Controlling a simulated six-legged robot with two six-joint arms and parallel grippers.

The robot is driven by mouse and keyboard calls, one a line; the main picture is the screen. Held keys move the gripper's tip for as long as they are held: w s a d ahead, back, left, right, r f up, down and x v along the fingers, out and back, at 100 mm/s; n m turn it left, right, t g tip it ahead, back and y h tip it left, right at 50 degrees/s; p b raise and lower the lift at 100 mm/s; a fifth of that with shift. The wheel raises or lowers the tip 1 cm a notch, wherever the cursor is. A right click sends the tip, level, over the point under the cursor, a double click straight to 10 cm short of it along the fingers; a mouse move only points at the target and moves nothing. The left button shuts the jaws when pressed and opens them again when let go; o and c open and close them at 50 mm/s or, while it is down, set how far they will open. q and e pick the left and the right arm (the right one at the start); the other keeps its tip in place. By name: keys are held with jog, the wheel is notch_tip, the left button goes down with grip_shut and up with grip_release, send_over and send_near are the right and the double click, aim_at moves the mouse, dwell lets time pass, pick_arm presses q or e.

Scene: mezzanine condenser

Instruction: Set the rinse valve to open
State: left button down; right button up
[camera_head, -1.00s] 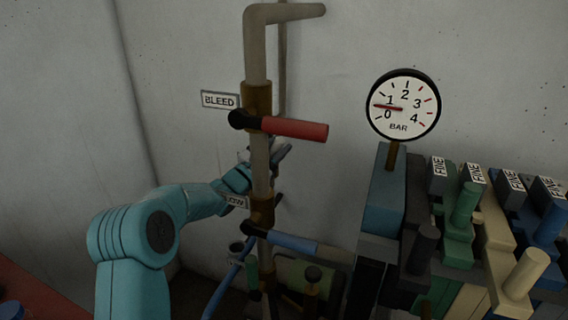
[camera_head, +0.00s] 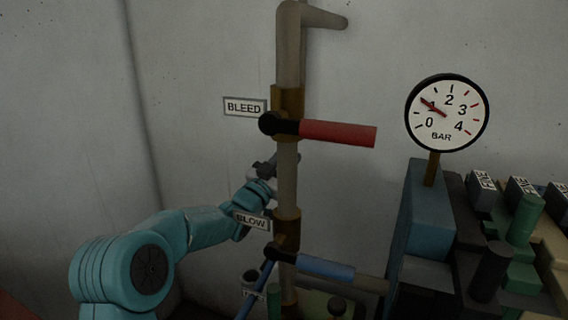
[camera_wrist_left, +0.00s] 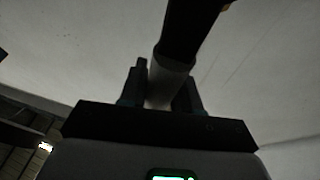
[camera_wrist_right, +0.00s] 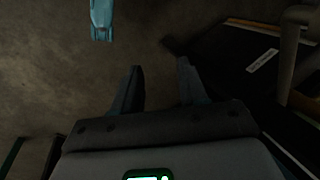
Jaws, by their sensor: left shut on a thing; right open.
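No label reading RINSE is legible. A vertical pipe (camera_head: 287,178) carries a red lever (camera_head: 338,133) beside the BLEED label (camera_head: 245,107) and a blue lever (camera_head: 325,267) near the BLOW label (camera_head: 252,221). Both levers point right, across the pipe. Lower down, a label (camera_head: 252,294) is too dark to read, beside a slanting blue bar (camera_head: 256,288). My left gripper (camera_head: 268,167) is at the pipe between the two levers. In the left wrist view its fingers (camera_wrist_left: 163,88) close around the pale pipe (camera_wrist_left: 165,84). My right gripper (camera_wrist_right: 160,88) is open and empty.
A pressure gauge (camera_head: 447,115) stands right of the pipe, its needle near 1. Below it are a blue block (camera_head: 424,220) and several coloured blocks with pegs and FINE labels. A pipe (camera_wrist_right: 291,50) is right in the right wrist view.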

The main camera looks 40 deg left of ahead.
dwell(0.4)
pick_arm(q)
jog(key=c, duration=0.9)
grip_release()
jog(key=shift+w, duration=0.1)
jog(key=shift+b+v, duration=1.65)
jog(key=shift+v, duration=6.6)
jog(key=shift+d, duration=0.1)
